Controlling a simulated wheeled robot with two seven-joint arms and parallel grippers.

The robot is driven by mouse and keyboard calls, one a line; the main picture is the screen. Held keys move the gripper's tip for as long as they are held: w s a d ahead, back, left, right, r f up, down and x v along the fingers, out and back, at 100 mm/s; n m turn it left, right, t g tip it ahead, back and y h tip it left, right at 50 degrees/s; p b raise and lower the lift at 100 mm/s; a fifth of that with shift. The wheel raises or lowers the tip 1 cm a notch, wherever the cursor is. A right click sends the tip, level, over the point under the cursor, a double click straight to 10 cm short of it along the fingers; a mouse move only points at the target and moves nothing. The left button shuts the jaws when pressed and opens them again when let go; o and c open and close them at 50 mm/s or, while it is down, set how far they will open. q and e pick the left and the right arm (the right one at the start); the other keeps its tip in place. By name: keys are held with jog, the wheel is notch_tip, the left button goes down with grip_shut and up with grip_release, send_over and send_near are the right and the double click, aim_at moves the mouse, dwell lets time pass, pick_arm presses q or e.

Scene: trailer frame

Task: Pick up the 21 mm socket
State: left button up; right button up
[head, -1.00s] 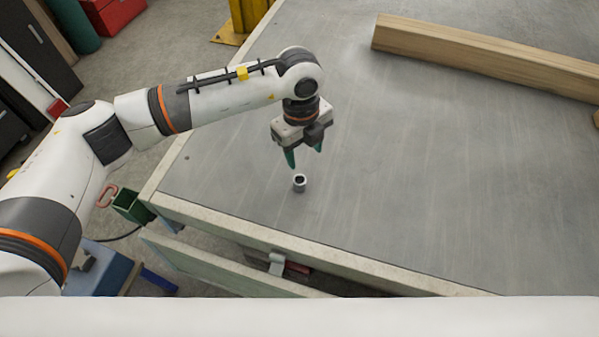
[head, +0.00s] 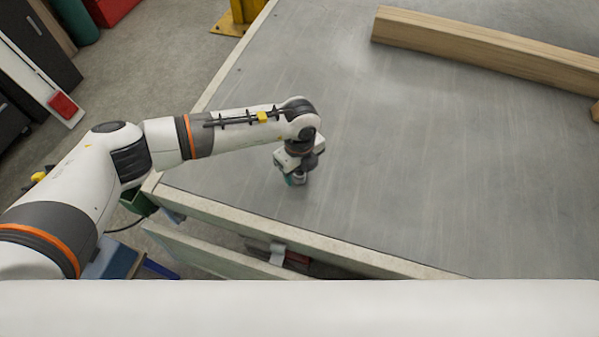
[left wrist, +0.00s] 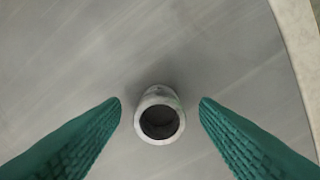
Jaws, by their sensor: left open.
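The 21 mm socket (left wrist: 159,92) is a small grey metal cylinder with a dark round opening on top. It stands upright on the grey trailer deck. In the head view only a bit of the socket (head: 300,180) shows below my gripper. My left gripper (head: 293,180) is low over the deck at the socket. In the left wrist view its two green fingers (left wrist: 160,108) are open, one on each side of the socket, with a gap on both sides. My right gripper is not in view.
The grey deck (head: 420,170) is clear around the socket. A long wooden beam (head: 480,45) lies at the back right. The deck's pale edge frame (head: 330,245) runs along the front, and a pale board (head: 210,255) sits below it.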

pick_arm(q)
jog(key=shift+c, duration=0.4)
jog(key=c, duration=1)
